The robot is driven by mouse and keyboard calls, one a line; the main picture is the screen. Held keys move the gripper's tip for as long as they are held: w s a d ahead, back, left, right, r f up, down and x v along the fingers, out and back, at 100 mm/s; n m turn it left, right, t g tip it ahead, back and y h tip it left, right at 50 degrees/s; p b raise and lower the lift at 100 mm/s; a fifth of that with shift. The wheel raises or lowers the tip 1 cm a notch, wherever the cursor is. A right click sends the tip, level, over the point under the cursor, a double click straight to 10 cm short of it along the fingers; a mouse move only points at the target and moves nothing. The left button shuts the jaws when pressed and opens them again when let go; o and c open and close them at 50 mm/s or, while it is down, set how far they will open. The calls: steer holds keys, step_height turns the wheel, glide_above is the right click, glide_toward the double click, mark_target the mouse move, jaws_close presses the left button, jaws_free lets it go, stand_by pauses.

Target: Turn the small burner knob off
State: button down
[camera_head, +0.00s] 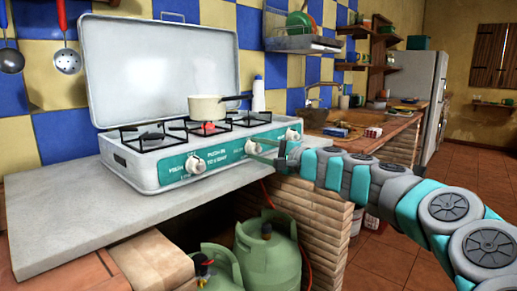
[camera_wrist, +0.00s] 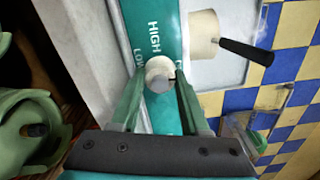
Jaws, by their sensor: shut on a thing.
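The white camping stove (camera_head: 145,172) stands on the counter with its lid raised and a teal front panel. Its left knob (camera_head: 195,163), middle knob (camera_head: 252,147) and right knob (camera_head: 291,135) are pale. My gripper (camera_head: 257,149) reaches in from the right and is shut on the middle knob. In the wrist view this knob (camera_wrist: 159,70) sits between the two green fingertips (camera_wrist: 159,82), with "HIGH" and "LOW" lettering beside it. Which knob is the small burner's is not labelled visibly.
The saucepan's black handle (camera_wrist: 246,51) points away from my gripper in the wrist view. A white bottle (camera_head: 258,95) stands behind the stove. Green gas cylinders (camera_head: 268,255) sit below the counter (camera_head: 60,225). Bare counter lies left of the stove.

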steer(key=shift+c, duration=2)
jaws_free()
steer(key=shift+f, duration=0.1)
